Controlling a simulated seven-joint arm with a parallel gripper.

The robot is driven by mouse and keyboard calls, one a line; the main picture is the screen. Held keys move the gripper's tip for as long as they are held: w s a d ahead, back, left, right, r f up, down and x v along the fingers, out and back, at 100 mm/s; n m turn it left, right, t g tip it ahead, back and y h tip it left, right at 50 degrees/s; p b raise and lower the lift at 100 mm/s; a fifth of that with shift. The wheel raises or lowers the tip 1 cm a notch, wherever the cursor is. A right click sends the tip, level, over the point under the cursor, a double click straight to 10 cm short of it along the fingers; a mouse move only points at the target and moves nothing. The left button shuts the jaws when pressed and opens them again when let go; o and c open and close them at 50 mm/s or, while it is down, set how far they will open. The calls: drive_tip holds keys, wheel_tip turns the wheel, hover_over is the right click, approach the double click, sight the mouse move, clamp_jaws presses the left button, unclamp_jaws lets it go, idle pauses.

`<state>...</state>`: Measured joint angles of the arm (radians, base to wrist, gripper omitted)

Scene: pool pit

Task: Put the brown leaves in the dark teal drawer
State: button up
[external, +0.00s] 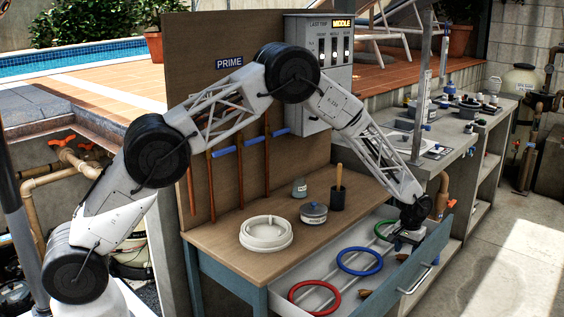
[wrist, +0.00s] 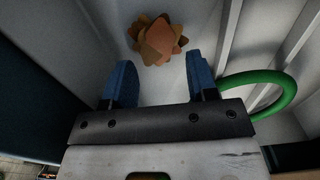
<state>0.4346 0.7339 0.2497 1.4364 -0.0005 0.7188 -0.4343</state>
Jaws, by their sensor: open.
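The dark teal drawer (external: 424,262) is pulled open below the worktop, and its pale inside shows. Two small brown leaf clumps lie in it: one brown leaf clump (external: 365,293) near the front panel and another brown leaf clump (external: 402,257) farther right. My gripper (external: 408,236) is low over the drawer's right end. In the wrist view my gripper (wrist: 159,64) is open with blue fingers apart and nothing held. A brown leaf clump (wrist: 157,38) lies just beyond the fingertips, roughly centred between them. Whether the fingers touch it is unclear.
The drawer also holds a red ring (external: 314,297), a blue ring (external: 359,262) and a green ring (wrist: 275,92) close to the right finger.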

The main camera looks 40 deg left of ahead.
wheel_tip(320, 180, up, 11)
drive_tip(key=shift+f, duration=0.15)
idle(0.4)
idle(0.5)
drive_tip(key=s+a+r, duration=0.5)
drive_tip(key=a+r, duration=0.2)
drive_tip(key=r, duration=0.3)
drive_tip(key=s+a+r, duration=0.5)
drive_tip(key=a+r, duration=0.3)
drive_tip(key=r, duration=0.1)
drive_tip(key=s+a+r+t, duration=0.1)
drive_tip(key=s+a+r, duration=1)
drive_tip(key=s, duration=0.2)
drive_tip(key=s+a+r, duration=0.2)
drive_tip(key=s+a, duration=0.1)
drive_tip(key=s, duration=0.3)
drive_tip(key=s+a+r+t, duration=0.1)
drive_tip(key=s+a, duration=0.3)
drive_tip(key=s, duration=0.3)
drive_tip(key=s+a+r, duration=0.2)
drive_tip(key=s+a, duration=0.1)
drive_tip(key=s, duration=0.3)
drive_tip(key=s+a+f, duration=0.1)
drive_tip(key=s+a, duration=0.1)
drive_tip(key=s, duration=0.7)
drive_tip(key=s+a+f, duration=0.1)
drive_tip(key=s+a, duration=0.2)
drive_tip(key=s, duration=0.5)
drive_tip(key=shift+s+f+t, duration=0.3)
drive_tip(key=shift+s, duration=0.1)
